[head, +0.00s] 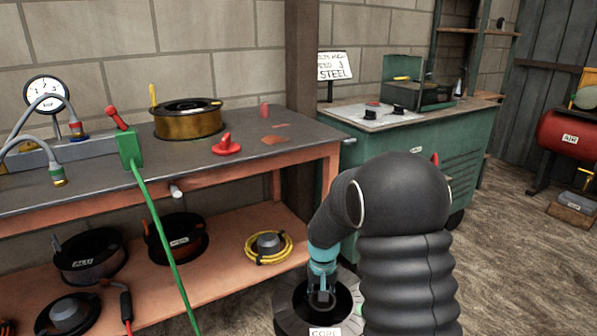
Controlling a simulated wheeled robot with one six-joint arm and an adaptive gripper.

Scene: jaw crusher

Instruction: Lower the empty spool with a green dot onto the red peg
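The red peg (226,143) stands upright on a round red base on the workbench top, with nothing on it. A dark round spool-like piece (288,300) with a label reading "CORE" lies at the bottom of the head view, and a small green patch (357,310) shows at its right edge, partly behind my arm. My teal gripper (322,294) points down into its dark middle. I cannot tell whether the fingers are shut on it, or what it rests on. No other green dot is clear on any spool.
Several dark spools and a yellow cable coil (286,248) lie on the lower shelf (220,265). A green cabinet (400,150) stands behind my arm.

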